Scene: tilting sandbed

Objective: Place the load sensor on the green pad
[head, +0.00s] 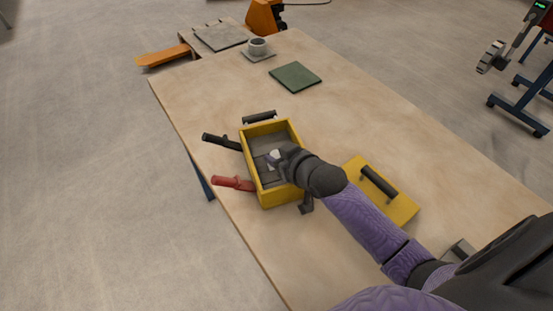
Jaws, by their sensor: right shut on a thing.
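The green pad (295,77) lies flat and bare on the far part of the table. My right gripper (273,158) reaches down into the open yellow box (283,197). It is shut on a small pale grey thing (275,154), which looks like the load sensor; the fingers and wrist hide much of it. I cannot tell whether it touches the box floor. My left gripper is not in view.
A yellow lid (397,206) with a black handle lies right of the box. A black grip (222,142) and a red grip (233,183) lie left of it. A grey cup-like thing (258,47) stands beyond the pad. The table between box and pad is mostly clear.

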